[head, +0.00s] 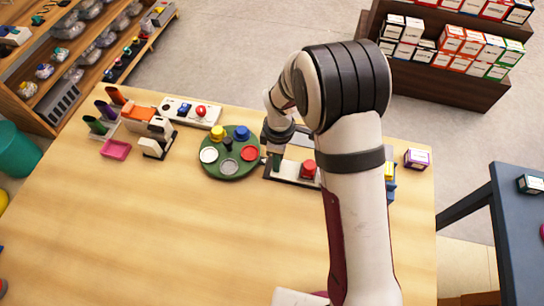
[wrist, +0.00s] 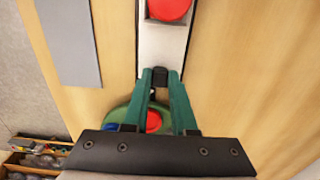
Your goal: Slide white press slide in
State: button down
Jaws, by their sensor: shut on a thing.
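The white press slide (wrist: 163,48) is a long pale strip between dark edges in the wrist view. A round red piece (wrist: 170,8) sits on it at the top of the picture. My gripper (wrist: 161,76) has its green fingers shut on a small dark knob (wrist: 161,78) at the near end of the slide. In the head view the press slide (head: 290,172) lies in a dark-edged frame right of the green round tray, with the red piece (head: 309,169) on it. My gripper (head: 277,163) is at its left end. My arm hides part of the press.
The green round tray (head: 214,170) with coloured discs stands just left of the gripper. A grey plate (wrist: 68,38) lies beside the slide. The front table is clear.

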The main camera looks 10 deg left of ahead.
jog(key=d, duration=1.1)
jog(key=shift+d, duration=0.4)
jog(key=c, duration=0.7)
grip_release()
jog(key=shift+c, duration=0.2)
notch_tip(320, 180, up, 16)
jog(key=shift+f, duration=0.1)
notch_tip(320, 180, up, 5)
jog(key=shift+r, duration=0.1)
